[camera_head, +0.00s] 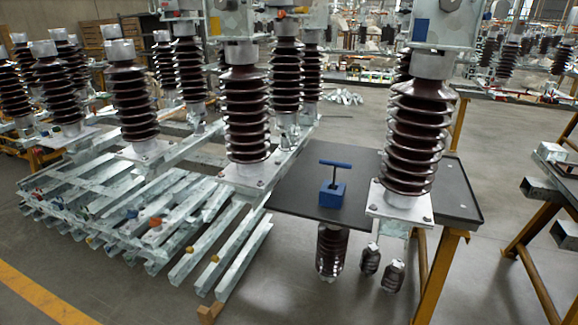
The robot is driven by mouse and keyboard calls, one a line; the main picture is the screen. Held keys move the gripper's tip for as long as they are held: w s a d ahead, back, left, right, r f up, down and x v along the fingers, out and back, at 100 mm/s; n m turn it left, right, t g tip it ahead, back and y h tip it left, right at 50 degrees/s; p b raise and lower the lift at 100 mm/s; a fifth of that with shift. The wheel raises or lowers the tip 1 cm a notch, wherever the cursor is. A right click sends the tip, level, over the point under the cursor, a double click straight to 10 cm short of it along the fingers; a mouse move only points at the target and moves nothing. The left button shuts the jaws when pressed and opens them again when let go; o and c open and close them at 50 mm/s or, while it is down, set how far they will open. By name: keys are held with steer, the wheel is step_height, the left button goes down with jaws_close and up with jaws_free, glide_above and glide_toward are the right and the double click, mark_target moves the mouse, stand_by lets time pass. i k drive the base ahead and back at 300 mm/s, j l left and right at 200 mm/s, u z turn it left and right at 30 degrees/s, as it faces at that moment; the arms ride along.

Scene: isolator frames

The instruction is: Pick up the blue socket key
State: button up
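The blue socket key (335,165) has a T-shaped handle and stands upright in a blue block-like holder (332,195). The holder rests on a dark flat tabletop (300,190) in the middle of the head view. The key's lower end is hidden in or behind the holder. My gripper is not in this view.
A brown ribbed insulator (417,140) on a pale base plate stands close to the right of the key. Another insulator (246,115) stands to the left. Galvanised steel beams (140,215) lie at left. Yellow table legs (437,275) stand at right. Grey floor is open behind.

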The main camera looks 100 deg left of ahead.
mark_target(335, 164)
steer(key=u, duration=2.25)
